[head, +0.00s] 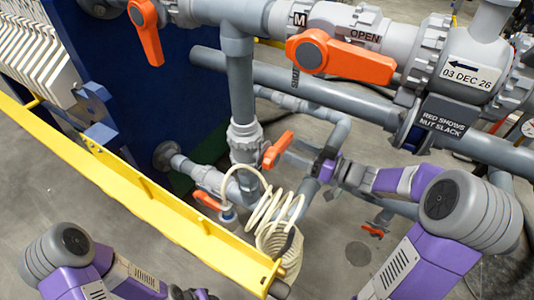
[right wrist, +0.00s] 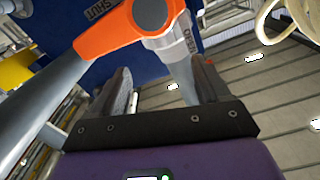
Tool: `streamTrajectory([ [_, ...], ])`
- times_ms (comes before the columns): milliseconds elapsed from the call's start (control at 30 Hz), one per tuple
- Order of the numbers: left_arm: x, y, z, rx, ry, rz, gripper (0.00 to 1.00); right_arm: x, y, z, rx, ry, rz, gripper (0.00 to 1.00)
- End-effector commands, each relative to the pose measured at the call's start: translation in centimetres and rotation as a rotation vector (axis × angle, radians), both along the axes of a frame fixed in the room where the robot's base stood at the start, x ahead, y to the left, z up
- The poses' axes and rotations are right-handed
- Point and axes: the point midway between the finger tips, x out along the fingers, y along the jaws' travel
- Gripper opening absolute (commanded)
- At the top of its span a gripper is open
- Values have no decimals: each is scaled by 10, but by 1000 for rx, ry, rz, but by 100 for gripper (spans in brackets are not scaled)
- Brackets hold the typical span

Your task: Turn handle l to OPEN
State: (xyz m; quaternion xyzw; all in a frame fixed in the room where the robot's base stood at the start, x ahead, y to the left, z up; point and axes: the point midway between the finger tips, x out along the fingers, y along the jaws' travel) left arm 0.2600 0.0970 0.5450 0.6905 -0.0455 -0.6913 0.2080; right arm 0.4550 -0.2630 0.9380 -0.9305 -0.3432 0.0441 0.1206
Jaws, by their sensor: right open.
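Several orange valve handles show in the head view, and I cannot read which one is marked l. A small orange handle (head: 278,150) sits on the grey pipework at the middle, just left of my right gripper (head: 302,158). In the right wrist view an orange handle (right wrist: 105,38) lies beyond the fingers of my right gripper (right wrist: 163,82), beside a marking SHUT. The gripper is open and nothing shows between its fingers; it looks apart from the handle. My left gripper (head: 190,294) only partly shows at the bottom edge, and its jaws are unclear.
A large orange handle (head: 345,60) marked M and OPEN is on the upper pipe; another (head: 146,30) is at the top left. A cream coiled hose (head: 272,222) hangs below the pipes. A yellow rail (head: 140,193) crosses the left side. Thick grey pipes (head: 400,110) run above my right arm.

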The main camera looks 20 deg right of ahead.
Motion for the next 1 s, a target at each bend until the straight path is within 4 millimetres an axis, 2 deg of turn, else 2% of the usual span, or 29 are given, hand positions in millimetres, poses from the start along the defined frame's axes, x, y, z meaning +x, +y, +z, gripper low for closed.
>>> streamTrajectory([
  [367,1,0,0,0,-1,0,43,18,-20,-10,367,314,0,75],
  [767,1,0,0,0,-1,0,43,26,-31,-42,824,704,1,75],
  [833,0,0,18,0,0,0,43,27,-32,-40,884,756,1,75],
  [1000,1,0,45,0,-2,0,43,30,-34,-48,1015,867,0,75],
])
